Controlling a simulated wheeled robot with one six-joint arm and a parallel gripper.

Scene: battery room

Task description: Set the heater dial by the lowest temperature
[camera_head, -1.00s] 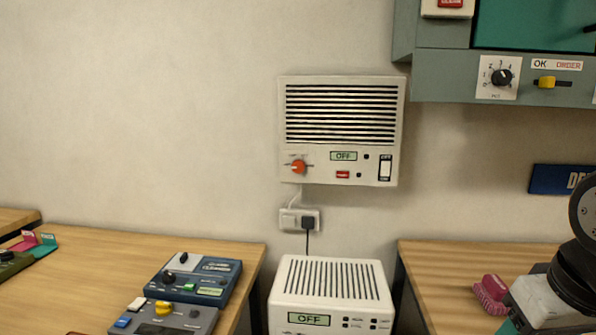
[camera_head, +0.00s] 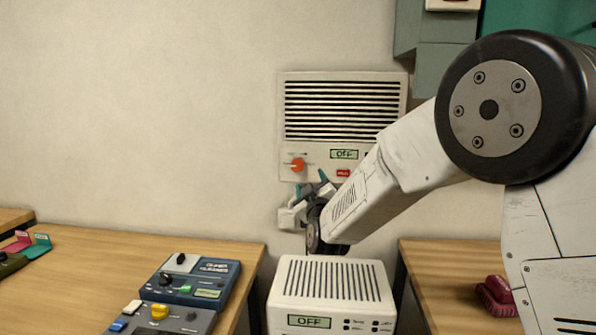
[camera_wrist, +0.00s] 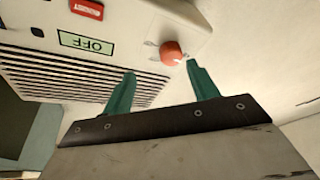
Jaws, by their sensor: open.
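The wall heater (camera_head: 283,128) is a white box with dark slats. Its orange-red dial (camera_head: 297,164) sits at the lower left of its front, and its display (camera_head: 344,154) reads OFF. In the wrist view the heater appears upside down, with the dial (camera_wrist: 171,51) just beyond the fingertips and nearer the right finger. My gripper (camera_head: 311,183) is just below the dial in the head view, with teal fingers. In the wrist view my gripper (camera_wrist: 160,72) is open with nothing between its fingers. My arm hides the lower right of the heater.
A second white unit (camera_head: 335,280), also reading OFF, stands below. A wall socket (camera_head: 288,217) is partly behind my gripper. The left table (camera_head: 100,255) bears blue and grey control boxes. A red brush (camera_head: 497,295) lies on the right table (camera_head: 440,262). A grey-green cabinet (camera_head: 445,62) hangs upper right.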

